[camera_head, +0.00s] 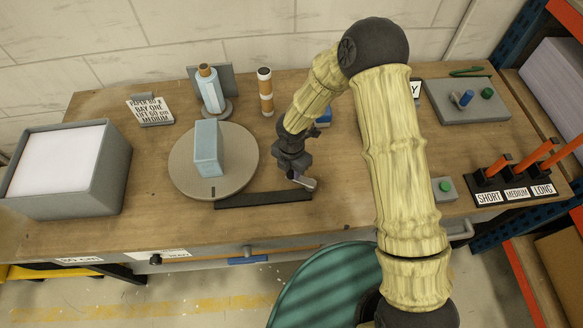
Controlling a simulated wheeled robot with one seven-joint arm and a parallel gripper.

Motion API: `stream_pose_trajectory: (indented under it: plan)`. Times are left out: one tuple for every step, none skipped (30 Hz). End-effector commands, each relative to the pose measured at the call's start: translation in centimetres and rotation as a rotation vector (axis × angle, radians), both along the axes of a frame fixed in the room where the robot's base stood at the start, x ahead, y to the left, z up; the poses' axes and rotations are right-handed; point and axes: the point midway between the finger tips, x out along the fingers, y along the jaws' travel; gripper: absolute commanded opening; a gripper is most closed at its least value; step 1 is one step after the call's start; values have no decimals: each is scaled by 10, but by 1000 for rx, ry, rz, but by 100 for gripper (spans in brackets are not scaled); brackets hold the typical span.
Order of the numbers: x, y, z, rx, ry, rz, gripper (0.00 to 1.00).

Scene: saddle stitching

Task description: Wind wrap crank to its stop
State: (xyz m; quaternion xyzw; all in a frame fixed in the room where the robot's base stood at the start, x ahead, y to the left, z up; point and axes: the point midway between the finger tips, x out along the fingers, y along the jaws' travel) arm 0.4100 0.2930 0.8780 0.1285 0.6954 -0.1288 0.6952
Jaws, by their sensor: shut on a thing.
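A round tan turntable (183,178) lies on the wooden bench and bears an upright light-blue block (208,150). A dark flat bar (250,201) lies in front of it, running right to below my gripper. My gripper (303,181) is at the right end of this bar, pointing down, shut on a small grey-purple piece that looks like the crank's handle. The fingers hide most of that piece. I cannot tell how the bar joins the turntable, and no stop is clearly visible.
A grey bin of white sheets (118,178) stands at left. A blue bottle (211,90) and an orange-banded cylinder (265,92) stand behind the turntable. A green-button box (444,188) and a rack of orange-handled tools (515,188) are at right.

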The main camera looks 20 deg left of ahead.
Motion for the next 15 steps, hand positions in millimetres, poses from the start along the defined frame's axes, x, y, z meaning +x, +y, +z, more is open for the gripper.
stream_pose_trajectory:
  plan:
    - [1, 0, 1, 1, -3, 0, 0]
    - [1, 0, 1, 1, -3, 0, 0]
    - [1, 0, 1, 1, -3, -1, 0]
    - [1, 0, 1, 1, -3, -1, 32]
    - [1, 0, 1, 1, -3, -1, 38]
    - [1, 0, 1, 0, -2, -1, 46]
    - [1, 0, 1, 1, -1, -1, 50]
    - [1, 0, 1, 1, -1, -2, 50]
    - [1, 0, 1, 1, -1, -2, 50]
    - [1, 0, 0, 1, -1, -2, 50]
    - [1, 0, 0, 1, -1, -2, 50]
    - [1, 0, 0, 1, -1, -2, 50]
    - [0, 0, 0, 1, -1, -2, 50]
    - [0, 0, 0, 0, 0, -2, 50]
    - [0, 0, 1, 1, 0, -2, 50]
